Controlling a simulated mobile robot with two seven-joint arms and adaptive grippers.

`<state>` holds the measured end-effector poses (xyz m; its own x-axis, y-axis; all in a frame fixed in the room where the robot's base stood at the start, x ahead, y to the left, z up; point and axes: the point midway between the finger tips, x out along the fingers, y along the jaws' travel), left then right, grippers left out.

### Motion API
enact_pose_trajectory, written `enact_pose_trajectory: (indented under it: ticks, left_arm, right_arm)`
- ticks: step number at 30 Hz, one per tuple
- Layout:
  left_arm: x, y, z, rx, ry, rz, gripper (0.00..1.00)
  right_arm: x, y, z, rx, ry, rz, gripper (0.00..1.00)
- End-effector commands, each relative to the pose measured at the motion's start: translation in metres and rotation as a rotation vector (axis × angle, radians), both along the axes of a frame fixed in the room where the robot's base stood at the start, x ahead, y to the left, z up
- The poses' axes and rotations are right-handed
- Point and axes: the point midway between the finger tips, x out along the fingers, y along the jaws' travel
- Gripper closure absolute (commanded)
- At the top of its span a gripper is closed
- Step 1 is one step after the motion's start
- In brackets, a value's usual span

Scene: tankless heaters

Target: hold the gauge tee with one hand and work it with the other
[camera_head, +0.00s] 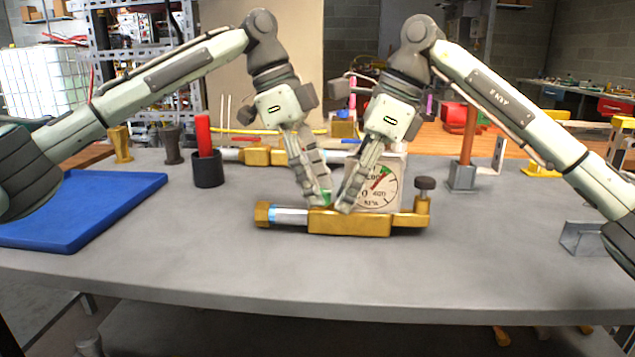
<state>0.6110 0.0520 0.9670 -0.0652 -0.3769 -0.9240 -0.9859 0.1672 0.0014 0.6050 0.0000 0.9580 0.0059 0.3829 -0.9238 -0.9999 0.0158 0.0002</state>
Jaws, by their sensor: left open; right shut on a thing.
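The gauge tee (350,223) lies on the grey table, a brass body with a hex end and silver-blue section at its left. Its square gauge (379,190) stands up from it with a white dial and green-red marks, and a dark knob (425,184) tops its right end. My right gripper (346,207) is shut on the gauge tee just left of the dial, covering part of the gauge. My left gripper (323,202) is open, its fingertips at the top of the brass body close beside the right gripper. The exact contact of the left fingertips is hidden.
A blue tray (75,208) lies at the left. A black cup with a red stick (207,165) and another brass fitting (262,156) stand behind. A copper post (468,140) in a grey base stands at the back right; a metal bracket (582,238) sits at right. The table front is clear.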

Motion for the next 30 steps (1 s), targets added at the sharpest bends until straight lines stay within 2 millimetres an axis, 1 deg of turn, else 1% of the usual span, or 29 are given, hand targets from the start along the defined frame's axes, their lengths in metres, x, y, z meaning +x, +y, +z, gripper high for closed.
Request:
enact_pose_trajectory:
  ticks: [3,9,10,21,30]
  left_arm:
    - [-0.0002,-0.0014,-0.0031,-0.001,-0.001,0.000,0.54]
    - [-0.0002,-0.0014,-0.0032,-0.001,-0.001,0.000,0.54]
    - [-0.0001,-0.0014,-0.0032,-0.001,-0.001,0.000,0.55]
    - [-0.0002,-0.0014,-0.0028,0.000,-0.001,-0.001,1.00]
    - [-0.0004,-0.0014,-0.0029,0.000,-0.001,0.029,1.00]
  right_arm:
    - [0.0004,-0.0002,0.0007,0.001,-0.002,-0.001,1.00]
    - [0.0004,-0.0003,0.0006,0.001,-0.002,-0.001,1.00]
    - [0.0004,-0.0003,0.0006,0.001,-0.002,-0.001,1.00]
    - [0.0004,-0.0002,0.0007,0.001,-0.002,-0.001,1.00]
    - [0.0004,-0.0003,0.0006,0.001,-0.002,-0.001,1.00]
